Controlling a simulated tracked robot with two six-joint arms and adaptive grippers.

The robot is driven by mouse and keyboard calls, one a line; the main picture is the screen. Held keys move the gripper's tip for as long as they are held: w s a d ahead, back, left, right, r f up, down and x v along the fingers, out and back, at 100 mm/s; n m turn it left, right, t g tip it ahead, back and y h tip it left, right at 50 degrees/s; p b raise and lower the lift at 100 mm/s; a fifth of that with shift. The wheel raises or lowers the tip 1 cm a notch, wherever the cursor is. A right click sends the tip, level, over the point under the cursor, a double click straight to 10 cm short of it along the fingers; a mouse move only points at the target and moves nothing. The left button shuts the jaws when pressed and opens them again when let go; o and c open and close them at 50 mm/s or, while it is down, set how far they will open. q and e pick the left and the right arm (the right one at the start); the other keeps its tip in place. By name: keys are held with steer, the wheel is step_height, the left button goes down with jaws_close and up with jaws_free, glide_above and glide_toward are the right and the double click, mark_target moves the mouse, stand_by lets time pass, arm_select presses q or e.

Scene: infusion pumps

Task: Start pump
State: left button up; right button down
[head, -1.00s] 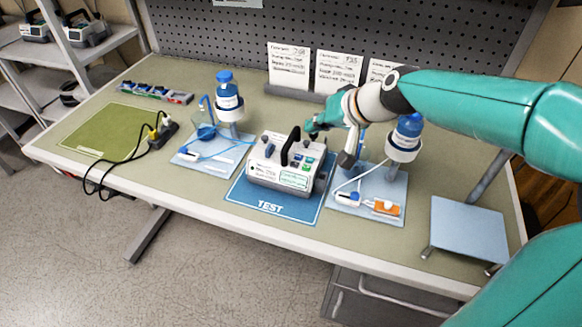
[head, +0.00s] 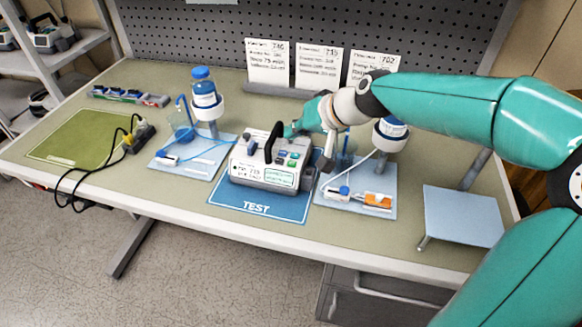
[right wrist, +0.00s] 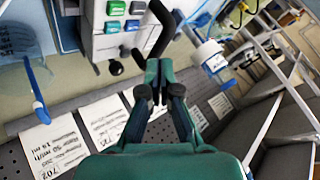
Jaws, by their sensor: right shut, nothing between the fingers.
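The white infusion pump (head: 262,174) stands on the blue TEST mat (head: 240,205), with its black handle (head: 270,143) upright. Green and blue buttons (head: 291,155) show on its top. In the right wrist view the pump (right wrist: 95,45) is at the top, with a green button (right wrist: 115,8), a black knob (right wrist: 116,67) and the black handle (right wrist: 163,20). My right gripper (head: 291,131) is shut and empty, just behind the handle in the head view. In the right wrist view its fingertips (right wrist: 160,70) are close to the handle; I cannot tell if they touch. My left gripper is out of view.
Blue-capped bottles on stands flank the pump, left (head: 204,92) and right (head: 388,136). An orange-ended item (head: 377,199) lies on the right tray. Cards (head: 318,67) stand behind.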

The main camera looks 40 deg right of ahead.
mark_target(294, 164)
step_height(294, 164, down, 5)
steer(key=b, duration=0.3)
steer(key=shift+f+b, duration=0.1)
steer(key=shift+b, duration=0.25)
steer(key=shift+f+b, duration=0.45)
steer(key=shift+b, duration=0.05)
stand_by(0.5)
steer(key=shift+f+b, duration=0.35)
steer(key=shift+b, duration=0.05)
